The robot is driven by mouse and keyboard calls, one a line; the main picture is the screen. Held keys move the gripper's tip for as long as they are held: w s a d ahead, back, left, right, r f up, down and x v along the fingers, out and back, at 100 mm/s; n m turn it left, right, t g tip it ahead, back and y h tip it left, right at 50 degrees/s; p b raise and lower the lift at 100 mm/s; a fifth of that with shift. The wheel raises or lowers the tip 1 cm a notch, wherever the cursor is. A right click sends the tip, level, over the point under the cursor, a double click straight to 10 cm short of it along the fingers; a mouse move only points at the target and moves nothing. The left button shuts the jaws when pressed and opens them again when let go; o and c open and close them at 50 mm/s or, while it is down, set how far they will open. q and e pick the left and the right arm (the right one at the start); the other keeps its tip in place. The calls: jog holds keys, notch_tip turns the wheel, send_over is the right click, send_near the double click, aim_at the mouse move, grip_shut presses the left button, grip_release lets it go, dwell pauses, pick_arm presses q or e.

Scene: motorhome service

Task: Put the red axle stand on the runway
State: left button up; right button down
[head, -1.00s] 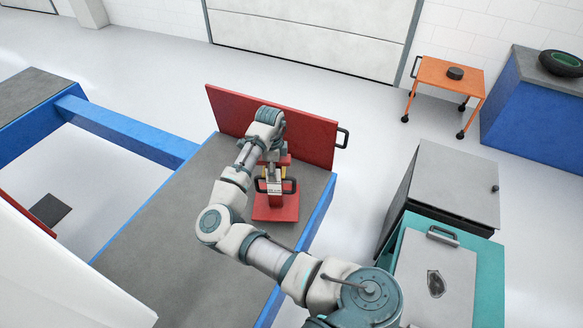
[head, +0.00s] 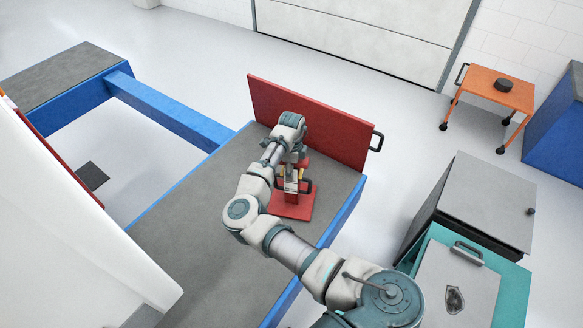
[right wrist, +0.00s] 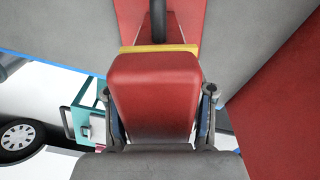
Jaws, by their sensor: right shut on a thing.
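The red axle stand (head: 292,204) has a flat red base, a dark handle and yellow parts. In the head view it is upright at the far end of the grey-topped, blue-sided runway (head: 195,250), its base on or just above the surface. My right gripper (head: 299,160) is over its top, and the arm partly hides it. In the right wrist view the stand's red block (right wrist: 155,100) fills the space between the fingers, and the gripper is shut on it. My left gripper is not in view.
A red panel (head: 310,120) stands upright along the runway's far end, close behind the stand. A grey cabinet (head: 480,205) and a teal unit (head: 518,290) are to the right. An orange trolley (head: 485,90) stands farther back. A white body (head: 70,240) borders the runway's left.

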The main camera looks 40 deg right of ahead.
jog(key=shift+c, duration=2)
grip_release()
jog(key=shift+s+a, duration=0.1)
jog(key=shift+r, duration=0.15)
notch_tip(320, 180, up, 12)
jog(key=shift+b, duration=1.1)
